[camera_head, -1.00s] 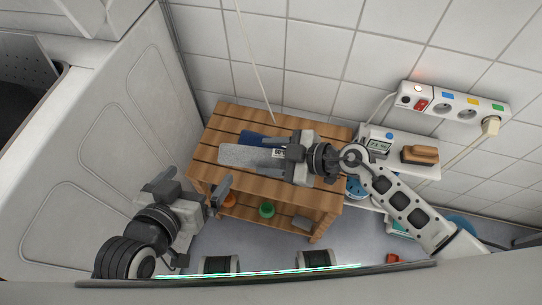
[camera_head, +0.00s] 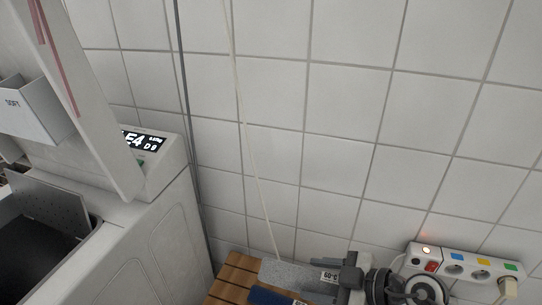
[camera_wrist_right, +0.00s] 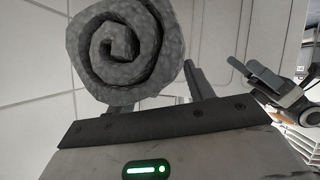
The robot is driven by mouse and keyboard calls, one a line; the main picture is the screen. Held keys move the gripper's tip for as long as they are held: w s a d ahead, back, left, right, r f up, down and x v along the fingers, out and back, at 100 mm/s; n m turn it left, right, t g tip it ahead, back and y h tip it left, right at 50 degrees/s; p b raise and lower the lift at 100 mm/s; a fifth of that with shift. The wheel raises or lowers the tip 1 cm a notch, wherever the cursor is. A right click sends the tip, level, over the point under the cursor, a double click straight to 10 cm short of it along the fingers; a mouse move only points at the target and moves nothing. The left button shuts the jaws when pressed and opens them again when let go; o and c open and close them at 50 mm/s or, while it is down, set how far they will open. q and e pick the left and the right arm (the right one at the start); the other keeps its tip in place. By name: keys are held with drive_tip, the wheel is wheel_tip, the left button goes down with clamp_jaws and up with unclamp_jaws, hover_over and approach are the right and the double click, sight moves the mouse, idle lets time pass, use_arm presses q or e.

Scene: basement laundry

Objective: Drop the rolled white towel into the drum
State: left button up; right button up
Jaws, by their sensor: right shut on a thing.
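The rolled towel (camera_head: 292,274), pale grey in this light, is held by my right gripper (camera_head: 332,276) at the bottom of the head view, above the wooden bench. In the right wrist view its spiral end (camera_wrist_right: 122,48) faces the camera, and my right gripper's fingers (camera_wrist_right: 190,85) are partly hidden by it. The drum opening (camera_head: 38,255) is a dark space in the top of the washer at lower left, apart from the towel; its inside is mostly hidden. My left gripper (camera_wrist_right: 252,72) shows only in the right wrist view, at the right, open and empty.
The washer's raised lid (camera_head: 85,90) and display panel (camera_head: 150,150) stand beside and behind the opening. A power strip (camera_head: 465,265) is on the tiled wall at right. A cord hangs down the wall.

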use_arm(q)
drive_tip(key=r+p, duration=0.2)
drive_tip(key=a+r+p, duration=0.1)
drive_tip(key=p, duration=0.2)
drive_tip(key=shift+r+p, duration=0.35)
use_arm(e)
drive_tip(key=s+d+r, duration=0.1)
drive_tip(key=d+r, duration=0.3)
drive_tip(key=r, duration=0.6)
drive_tip(key=s+d+r+m+t, duration=0.1)
drive_tip(key=d+r, duration=0.4)
drive_tip(key=r, duration=0.6)
drive_tip(key=shift+d+h, duration=0.25)
drive_tip(key=shift+h, duration=0.15)
use_arm(q)
drive_tip(key=shift+c, duration=0.3)
use_arm(e)
drive_tip(key=shift+r, duration=0.1)
